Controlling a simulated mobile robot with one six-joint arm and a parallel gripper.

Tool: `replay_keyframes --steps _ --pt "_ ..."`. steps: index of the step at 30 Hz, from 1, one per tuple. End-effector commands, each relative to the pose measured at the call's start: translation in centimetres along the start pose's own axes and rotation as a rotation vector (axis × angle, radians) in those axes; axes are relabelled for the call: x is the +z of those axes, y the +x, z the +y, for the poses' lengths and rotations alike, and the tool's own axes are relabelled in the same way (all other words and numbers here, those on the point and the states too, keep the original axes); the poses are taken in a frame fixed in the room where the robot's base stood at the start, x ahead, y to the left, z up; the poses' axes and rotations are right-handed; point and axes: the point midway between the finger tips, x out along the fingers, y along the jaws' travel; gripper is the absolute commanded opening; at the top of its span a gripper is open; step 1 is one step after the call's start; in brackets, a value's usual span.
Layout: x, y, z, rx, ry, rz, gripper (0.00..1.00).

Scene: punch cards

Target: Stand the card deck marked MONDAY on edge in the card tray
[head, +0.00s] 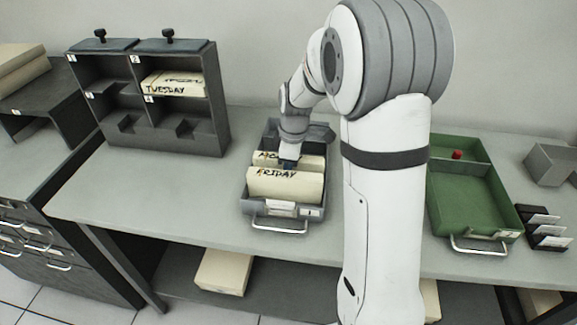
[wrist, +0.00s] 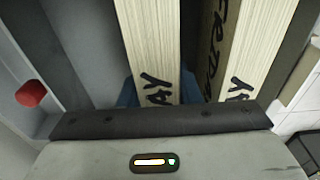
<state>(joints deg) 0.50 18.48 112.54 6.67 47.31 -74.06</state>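The grey card tray (head: 250,211) stands on the table with two cream decks upright on edge inside. The front deck is marked FRIDAY (head: 285,187). Behind it is the MONDAY deck (head: 312,162), its label partly covered by my gripper (head: 287,163). In the wrist view the MONDAY deck (wrist: 150,50) is on the left, with blue fingertips (wrist: 160,93) against both its sides, so my gripper looks shut on it. The FRIDAY deck (wrist: 250,50) is on the right, apart from it by a narrow dark gap. The deck's lower edge is hidden.
A dark rack (head: 150,135) at the left holds a TUESDAY deck (head: 172,85). A green tray (head: 470,195) with a small red object (head: 457,154) is at the right, beside a dark card holder (head: 543,230). A cream block (head: 223,271) lies on the lower shelf. The table left of the tray is clear.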

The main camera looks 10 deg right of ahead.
Motion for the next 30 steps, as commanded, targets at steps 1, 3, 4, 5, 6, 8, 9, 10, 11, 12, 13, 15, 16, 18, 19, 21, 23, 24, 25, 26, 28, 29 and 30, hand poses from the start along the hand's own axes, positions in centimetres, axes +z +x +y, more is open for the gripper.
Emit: replay_keyframes --steps 1,3,4,5,6,8,9,10,11,12,13,15,16,18,19,21,23,24,25,26,28,29,30 --pt "0.0 0.0 0.0 0.000 0.000 0.000 0.34" --pt "0.0 0.0 0.0 0.000 0.000 0.000 0.40" --pt "0.0 0.0 0.0 0.000 0.000 0.000 0.43" --pt "0.0 0.0 0.0 0.000 0.000 0.000 0.45" --pt "0.0 0.0 0.0 0.000 0.000 0.000 0.48" --pt "0.0 0.0 0.0 0.000 0.000 0.000 0.53" --pt "0.0 0.0 0.0 0.000 0.000 0.000 0.53" --pt "0.0 0.0 0.0 0.000 0.000 0.000 0.53" --pt "0.0 0.0 0.0 0.000 0.000 0.000 0.53" --pt "0.0 0.0 0.0 0.000 0.000 0.000 0.53" --pt "0.0 0.1 0.0 -0.002 0.000 -0.001 0.53" --pt "0.0 -0.1 0.0 -0.001 0.000 0.000 0.53" --pt "0.0 -0.2 0.0 0.000 0.000 0.000 0.53" --pt "0.0 -0.9 0.1 0.002 0.000 0.001 0.53" --pt "0.0 -1.3 0.1 0.003 0.000 0.001 0.53" --pt "0.0 -2.5 0.1 0.004 0.001 0.002 0.53" --pt "0.0 -3.6 0.1 0.004 0.001 0.002 0.53" --pt "0.0 -4.4 0.1 0.004 0.001 0.002 0.53" --pt "0.0 -4.9 0.1 0.004 0.001 0.002 0.53" --pt "0.0 -5.3 0.1 0.003 0.001 0.001 0.53" --pt "0.0 -6.3 0.1 0.003 0.001 0.001 0.53" --pt "0.0 -6.7 0.1 0.003 0.001 0.001 0.53" --pt "0.0 -7.1 0.1 0.003 0.001 0.001 0.53"
